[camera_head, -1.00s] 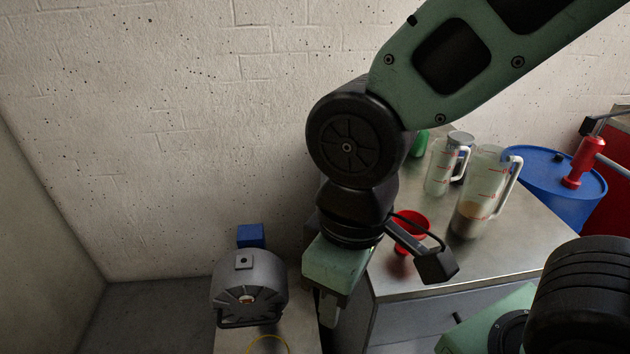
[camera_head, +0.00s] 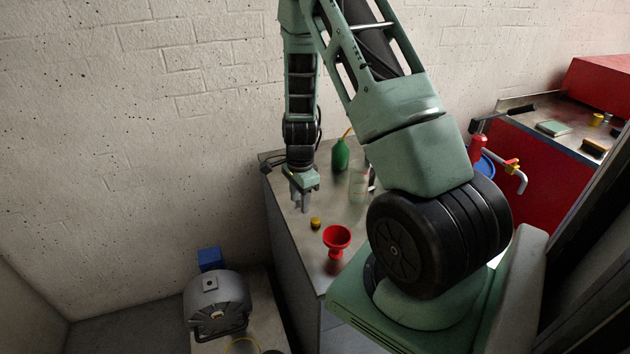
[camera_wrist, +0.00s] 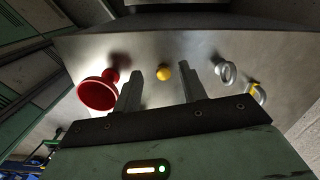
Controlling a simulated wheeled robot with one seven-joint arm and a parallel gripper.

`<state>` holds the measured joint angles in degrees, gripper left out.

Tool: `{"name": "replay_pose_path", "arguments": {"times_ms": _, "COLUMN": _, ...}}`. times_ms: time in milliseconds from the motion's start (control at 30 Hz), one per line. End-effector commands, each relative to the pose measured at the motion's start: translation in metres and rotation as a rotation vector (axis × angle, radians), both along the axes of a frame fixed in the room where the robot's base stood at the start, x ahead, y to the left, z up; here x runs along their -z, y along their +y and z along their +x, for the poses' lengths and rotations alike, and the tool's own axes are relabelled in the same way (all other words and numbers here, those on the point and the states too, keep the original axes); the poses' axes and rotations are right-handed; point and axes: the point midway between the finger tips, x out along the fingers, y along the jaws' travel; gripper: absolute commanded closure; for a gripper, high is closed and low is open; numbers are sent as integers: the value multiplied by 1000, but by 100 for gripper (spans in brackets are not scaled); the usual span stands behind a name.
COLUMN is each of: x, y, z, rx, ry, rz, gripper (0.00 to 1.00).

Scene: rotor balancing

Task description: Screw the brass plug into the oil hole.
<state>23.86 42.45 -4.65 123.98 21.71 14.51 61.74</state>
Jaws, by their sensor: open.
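The small brass-yellow plug (camera_head: 315,223) stands on the metal-topped bench, behind the red funnel. My gripper (camera_head: 303,207) points down beside it, with its fingertips close to it in the picture; the gap in height is hard to judge. In the wrist view the plug (camera_wrist: 163,73) appears between the two spread fingers of my gripper (camera_wrist: 168,85), untouched and a little beyond them. My gripper is empty. The grey round machine housing (camera_head: 218,302) is at the lower left, with a small dark hole on its top block (camera_head: 210,284); I cannot confirm this is the oil hole.
The red funnel (camera_head: 337,238) stands near the plug; it also shows in the wrist view (camera_wrist: 97,92). A green bottle (camera_head: 340,155) and a clear jug (camera_head: 358,184) stand farther back. A blue block (camera_head: 210,258) is behind the housing. My upper arm hides part of the bench.

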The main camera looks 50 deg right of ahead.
Motion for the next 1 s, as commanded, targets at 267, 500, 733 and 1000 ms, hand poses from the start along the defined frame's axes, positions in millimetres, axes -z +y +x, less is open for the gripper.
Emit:
{"name": "replay_pose_path", "arguments": {"times_ms": 267, "x": 12, "y": -44, "z": -20, "rx": 203, "ry": 24, "rz": -31, "gripper": 58}}
{"name": "replay_pose_path", "arguments": {"times_ms": 500, "x": 30, "y": -43, "z": -20, "rx": 203, "ry": 24, "rz": -31, "gripper": 58}}
{"name": "replay_pose_path", "arguments": {"times_ms": 733, "x": 60, "y": -43, "z": -20, "rx": 201, "ry": 24, "rz": -30, "gripper": 58}}
{"name": "replay_pose_path", "arguments": {"times_ms": 1000, "x": 88, "y": -43, "z": -19, "rx": 200, "ry": 22, "rz": -31, "gripper": 58}}
